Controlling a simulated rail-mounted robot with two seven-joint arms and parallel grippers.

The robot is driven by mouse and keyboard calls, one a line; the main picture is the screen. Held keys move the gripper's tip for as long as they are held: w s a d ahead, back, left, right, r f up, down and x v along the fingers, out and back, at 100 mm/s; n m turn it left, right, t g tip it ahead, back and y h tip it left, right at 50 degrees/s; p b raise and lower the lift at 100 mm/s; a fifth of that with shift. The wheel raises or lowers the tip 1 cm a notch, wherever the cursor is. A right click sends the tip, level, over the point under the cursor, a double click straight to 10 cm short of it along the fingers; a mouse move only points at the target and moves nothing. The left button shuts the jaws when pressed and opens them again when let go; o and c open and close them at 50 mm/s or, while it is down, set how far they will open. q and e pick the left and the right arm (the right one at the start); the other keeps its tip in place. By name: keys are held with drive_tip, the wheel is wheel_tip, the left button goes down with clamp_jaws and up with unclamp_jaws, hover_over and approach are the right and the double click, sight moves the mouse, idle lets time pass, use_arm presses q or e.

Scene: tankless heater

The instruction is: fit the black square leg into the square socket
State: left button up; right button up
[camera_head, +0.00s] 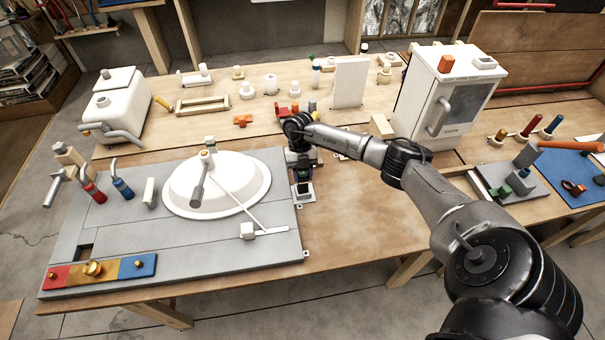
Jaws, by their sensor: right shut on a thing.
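My right gripper (304,180) points down at the right edge of the grey sink board, beside the white basin. It is shut on a small dark piece, which looks like the black square leg; the fingers hide most of it. A small pale square part with a dark middle (303,192) shows just below the fingers. It may be the square socket, but it is too small to tell, and I cannot tell whether the dark piece touches it or is in it. My left gripper is not in view.
The grey board (220,265) bears a white basin (215,185), taps and a red, yellow and blue strip (135,265). A white heater cabinet (440,100) stands at the back right. Small fittings crowd the back of the table. Bare wood (370,240) lies right of the board.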

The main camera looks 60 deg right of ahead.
idle(0.9)
drive_tip(key=o, duration=1.2)
